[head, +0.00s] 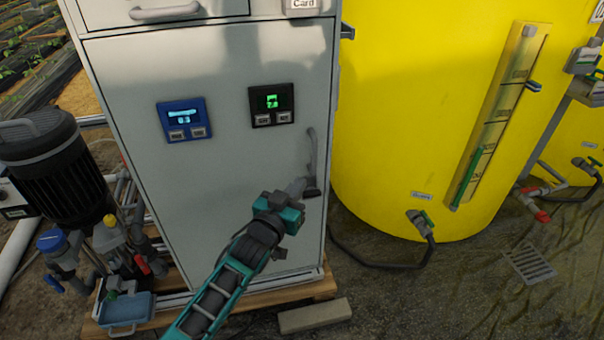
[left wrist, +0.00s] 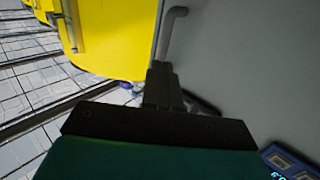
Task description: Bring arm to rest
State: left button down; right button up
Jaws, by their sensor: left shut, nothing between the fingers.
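My left arm reaches up from the bottom of the head view. Its gripper (head: 306,184) is in front of the grey cabinet's (head: 225,205) lower right part, near the door handle (head: 311,150). The fingers are shut with nothing between them. In the left wrist view the shut fingers (left wrist: 162,75) point toward the handle (left wrist: 172,30), which runs up the cabinet face. I cannot tell whether the fingertips touch the handle. My right gripper does not show in either view.
A yellow tank (head: 400,120) with a level gauge stands right of the cabinet. A pump motor (head: 50,150) and valves stand at left. The cabinet carries a blue meter (head: 184,119) and a black meter (head: 271,104). A block (head: 314,315) lies in front. Floor at lower right is mostly clear.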

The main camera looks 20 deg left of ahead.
pick_arm(q)
jog(key=s+d+m+g+p, duration=0.1)
jog(key=s+d+g+p, duration=0.2)
jog(key=s, duration=2.1)
jog(key=g+p, duration=0.4)
jog(key=p, duration=0.5)
jog(key=shift+s+m, duration=0.2)
jog(key=shift+m, duration=0.1)
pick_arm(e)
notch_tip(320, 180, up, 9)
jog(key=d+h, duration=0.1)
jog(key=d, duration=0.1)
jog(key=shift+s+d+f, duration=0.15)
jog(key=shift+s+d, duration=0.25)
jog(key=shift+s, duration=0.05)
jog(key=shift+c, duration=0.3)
